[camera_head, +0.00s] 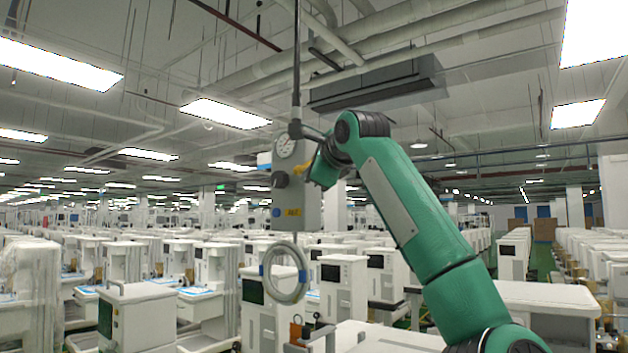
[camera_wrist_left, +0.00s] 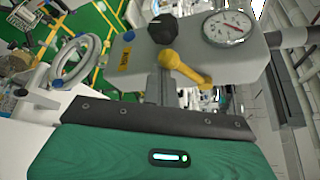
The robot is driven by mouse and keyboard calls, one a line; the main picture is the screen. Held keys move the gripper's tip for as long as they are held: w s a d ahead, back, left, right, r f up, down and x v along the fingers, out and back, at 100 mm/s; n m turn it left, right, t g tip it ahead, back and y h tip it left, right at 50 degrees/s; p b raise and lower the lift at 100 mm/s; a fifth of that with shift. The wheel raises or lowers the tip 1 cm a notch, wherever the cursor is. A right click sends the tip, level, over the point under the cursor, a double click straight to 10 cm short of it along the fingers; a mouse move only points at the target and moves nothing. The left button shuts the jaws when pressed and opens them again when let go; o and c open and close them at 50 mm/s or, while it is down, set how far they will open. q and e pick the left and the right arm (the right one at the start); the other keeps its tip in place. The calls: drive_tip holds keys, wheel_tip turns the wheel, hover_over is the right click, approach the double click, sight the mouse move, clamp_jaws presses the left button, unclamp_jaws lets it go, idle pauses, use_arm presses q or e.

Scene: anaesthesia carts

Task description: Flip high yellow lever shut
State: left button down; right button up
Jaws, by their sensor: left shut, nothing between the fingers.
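A grey box (camera_head: 296,205) with a round gauge (camera_head: 286,146) hangs from a pole in the head view. A yellow lever (camera_head: 301,168) sticks out from its right side. In the left wrist view the yellow lever (camera_wrist_left: 187,70) slants from its hub down to the right, below a black knob (camera_wrist_left: 162,31) and the gauge (camera_wrist_left: 227,28). My left gripper (camera_head: 316,165) is close to the lever at the box's right side. Its fingers (camera_wrist_left: 164,84) are shut and empty, just under the lever hub; I cannot tell if they touch it. My right gripper is out of view.
A coiled grey hose (camera_head: 285,272) hangs below the box. Many white carts (camera_head: 343,280) stand in rows beneath and behind. Pipes and a dark duct (camera_head: 375,88) run overhead. The air left of the box is free.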

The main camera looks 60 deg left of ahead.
use_arm(q)
drive_tip(key=shift+s+d+r, duration=0.1)
drive_tip(key=shift+s+r, duration=0.15)
drive_tip(key=b+v, duration=0.4)
drive_tip(key=v, duration=1)
drive_tip(key=shift+b, duration=0.35)
drive_tip(key=shift+w, duration=0.15)
